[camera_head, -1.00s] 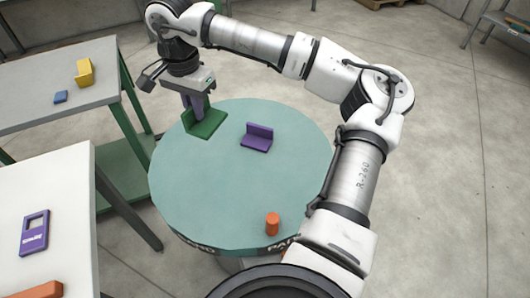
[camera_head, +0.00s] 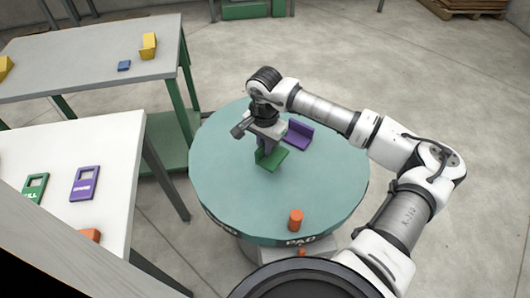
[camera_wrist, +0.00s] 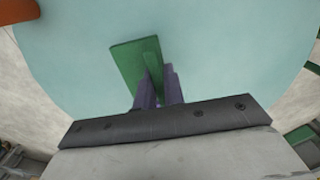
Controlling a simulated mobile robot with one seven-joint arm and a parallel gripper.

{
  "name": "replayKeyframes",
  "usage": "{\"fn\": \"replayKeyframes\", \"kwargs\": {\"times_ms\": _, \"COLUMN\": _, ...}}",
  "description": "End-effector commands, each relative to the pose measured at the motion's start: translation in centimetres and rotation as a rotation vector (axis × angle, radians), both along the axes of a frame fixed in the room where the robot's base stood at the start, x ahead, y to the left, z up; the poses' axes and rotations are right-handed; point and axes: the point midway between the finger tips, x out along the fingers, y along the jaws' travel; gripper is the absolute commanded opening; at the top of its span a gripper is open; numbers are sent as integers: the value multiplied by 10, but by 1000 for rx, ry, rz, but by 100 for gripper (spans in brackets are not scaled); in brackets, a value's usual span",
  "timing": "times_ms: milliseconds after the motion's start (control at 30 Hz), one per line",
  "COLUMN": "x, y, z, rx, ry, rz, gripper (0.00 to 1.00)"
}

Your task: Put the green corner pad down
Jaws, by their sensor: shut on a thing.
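The green corner pad (camera_head: 274,159) is an L-shaped piece over the round teal table (camera_head: 225,185), near its middle. My gripper (camera_head: 262,152) is shut on its upright wall from above. In the wrist view the green corner pad (camera_wrist: 128,62) sits between the purple-grey fingers (camera_wrist: 158,88), with its flat part reaching to the left. I cannot tell whether its underside touches the table top. The hand hides part of the pad in the head view.
A purple corner pad (camera_head: 298,135) stands just behind and right of my gripper. An orange cylinder (camera_head: 296,220) stands near the table's front edge. A white table (camera_head: 60,170) and a grey table (camera_head: 90,55) stand at left.

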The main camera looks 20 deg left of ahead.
Motion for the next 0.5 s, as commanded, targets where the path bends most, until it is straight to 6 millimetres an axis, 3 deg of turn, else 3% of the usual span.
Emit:
{"fn": "replayKeyframes", "kwargs": {"times_ms": 333, "x": 0, "y": 0, "z": -40, "rx": 1, "ry": 3, "rz": -3, "gripper": 0}}
{"fn": "replayKeyframes", "kwargs": {"times_ms": 500, "x": 0, "y": 0, "z": -50, "rx": 1, "ry": 0, "rz": -2, "gripper": 0}}
